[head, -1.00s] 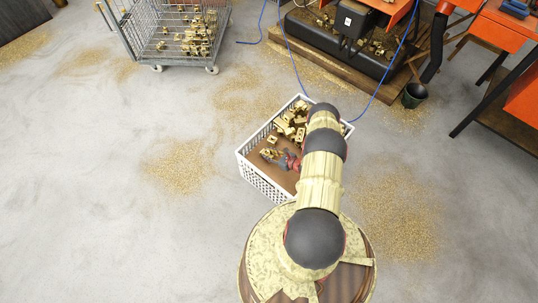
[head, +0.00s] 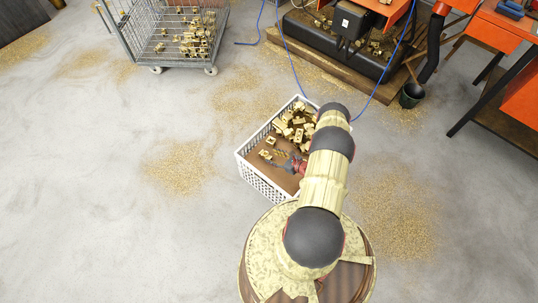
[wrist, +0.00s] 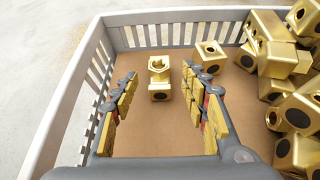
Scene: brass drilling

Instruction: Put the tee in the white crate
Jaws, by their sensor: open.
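The white crate (head: 258,181) stands on the floor in front of my base, and its slatted wall (wrist: 66,90) also shows in the wrist view. A brass piece that looks like the tee (wrist: 159,76), with a round mouth and a dark bore, rests on the crate's brown floor. My gripper (wrist: 167,84) is open, reaching down inside the crate. Its two fingers stand left and right of the tee in the wrist view, with visible gaps. In the head view a small brass piece (head: 265,154), probably the tee, lies just left of my gripper (head: 283,163).
Several brass blocks (wrist: 285,100) are heaped at the crate's right side, and one block (wrist: 210,57) lies apart near the far wall. A wire cart (head: 150,45) with brass parts, a machine (head: 350,50) and a blue cable stand beyond. Floor to the left is clear except for shavings.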

